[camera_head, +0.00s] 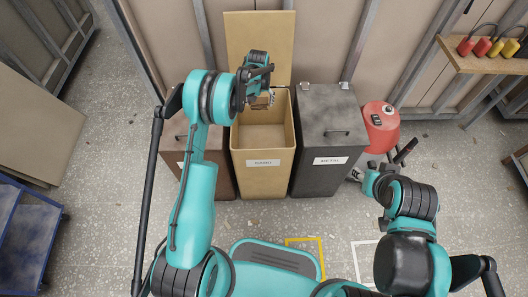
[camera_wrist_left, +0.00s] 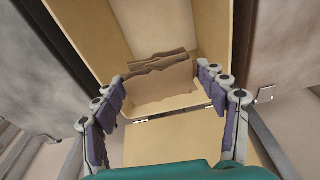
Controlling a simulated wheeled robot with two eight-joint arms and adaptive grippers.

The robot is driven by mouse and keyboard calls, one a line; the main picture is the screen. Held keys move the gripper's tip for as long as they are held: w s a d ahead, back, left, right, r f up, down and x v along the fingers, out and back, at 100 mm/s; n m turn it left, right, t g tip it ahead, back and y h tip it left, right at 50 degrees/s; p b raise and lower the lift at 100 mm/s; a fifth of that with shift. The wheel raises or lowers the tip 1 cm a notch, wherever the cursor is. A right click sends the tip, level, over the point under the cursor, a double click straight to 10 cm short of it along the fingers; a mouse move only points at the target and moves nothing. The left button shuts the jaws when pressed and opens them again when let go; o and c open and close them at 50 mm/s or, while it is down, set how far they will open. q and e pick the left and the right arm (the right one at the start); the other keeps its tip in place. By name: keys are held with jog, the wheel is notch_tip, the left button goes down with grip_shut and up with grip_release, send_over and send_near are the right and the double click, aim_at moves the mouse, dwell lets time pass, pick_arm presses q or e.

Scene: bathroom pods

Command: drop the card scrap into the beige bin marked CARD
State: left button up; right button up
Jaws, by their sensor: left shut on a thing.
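The beige bin (camera_head: 262,182) marked CARD stands in the middle of the head view, its lid (camera_head: 257,28) raised against the wall behind. My left gripper (camera_head: 265,92) is over the back part of its open mouth. In the left wrist view, my left gripper (camera_wrist_left: 168,98) is shut on the tan card scrap (camera_wrist_left: 165,86), which has a torn, jagged edge. The bin's inner walls show beyond it. In the head view the scrap is mostly hidden by the fingers. My right gripper (camera_head: 382,168) is low at the right, away from the bin; its fingers are unclear.
A red machine (camera_head: 381,125) is right of the grey bin. A wooden shelf (camera_head: 490,62) is at upper right.

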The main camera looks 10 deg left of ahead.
aim_at(260, 109)
pick_arm(q)
notch_tip(260, 109, down, 5)
jog(key=shift+r+b, duration=0.1)
jog(key=shift+b, duration=0.9)
jog(key=o, duration=1.1)
jog(key=shift+o, duration=0.2)
jog(key=shift+r, duration=0.1)
jog(key=r, duration=0.4)
jog(key=s+r, duration=0.1)
jog(key=r, duration=0.6)
jog(key=shift+s+d+r, duration=0.2)
jog(key=shift+s+r, duration=0.15)
